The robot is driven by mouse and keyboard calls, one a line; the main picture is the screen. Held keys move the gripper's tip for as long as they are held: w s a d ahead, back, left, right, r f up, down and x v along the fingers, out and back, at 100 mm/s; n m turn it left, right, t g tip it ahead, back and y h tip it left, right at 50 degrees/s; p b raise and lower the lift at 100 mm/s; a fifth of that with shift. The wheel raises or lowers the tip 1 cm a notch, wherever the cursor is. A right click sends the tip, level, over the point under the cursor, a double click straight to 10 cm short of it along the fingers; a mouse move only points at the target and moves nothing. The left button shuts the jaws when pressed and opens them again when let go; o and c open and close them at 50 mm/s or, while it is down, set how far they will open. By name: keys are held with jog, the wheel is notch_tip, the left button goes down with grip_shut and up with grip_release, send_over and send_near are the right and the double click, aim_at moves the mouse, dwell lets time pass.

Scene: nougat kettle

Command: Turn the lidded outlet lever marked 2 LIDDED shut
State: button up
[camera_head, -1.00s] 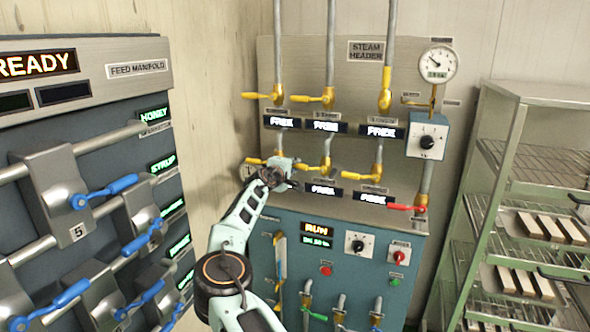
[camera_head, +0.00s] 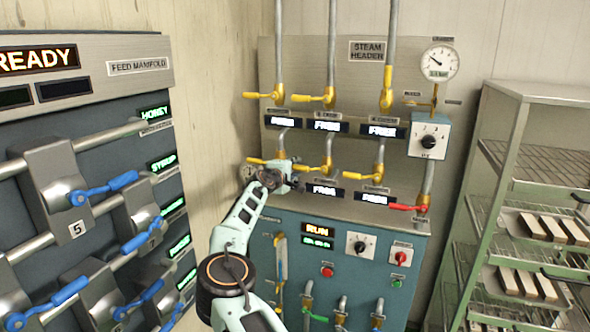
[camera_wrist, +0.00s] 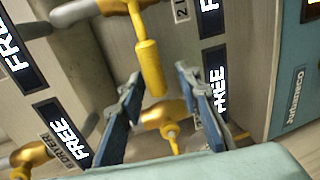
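The 2 LIDDED outlet lever is the yellow middle lever (camera_head: 312,168) of the lower valve row, its handle pointing left. In the wrist view its handle (camera_wrist: 150,65) shows at the fingertips, beside a label partly reading "2 L". My gripper (camera_head: 294,178) is in front of the lower row, just left of this lever. In the wrist view my gripper (camera_wrist: 158,80) is open, with one blue finger on each side of the handle's end. I see no clear contact. The first lower valve (camera_wrist: 158,115) shows between the fingers, farther down in that view.
A row of yellow levers (camera_head: 312,98) stands above. A red lever (camera_head: 402,207) is at lower right. The teal cabinet (camera_head: 340,268) lies below. The feed manifold (camera_head: 95,140) with blue levers is at left and a rack (camera_head: 500,150) at right.

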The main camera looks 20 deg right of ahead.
jog(key=shift+r, duration=0.1)
jog(key=shift+s+a+r, duration=0.15)
jog(key=shift+s+a, duration=0.15)
jog(key=v, duration=1.1)
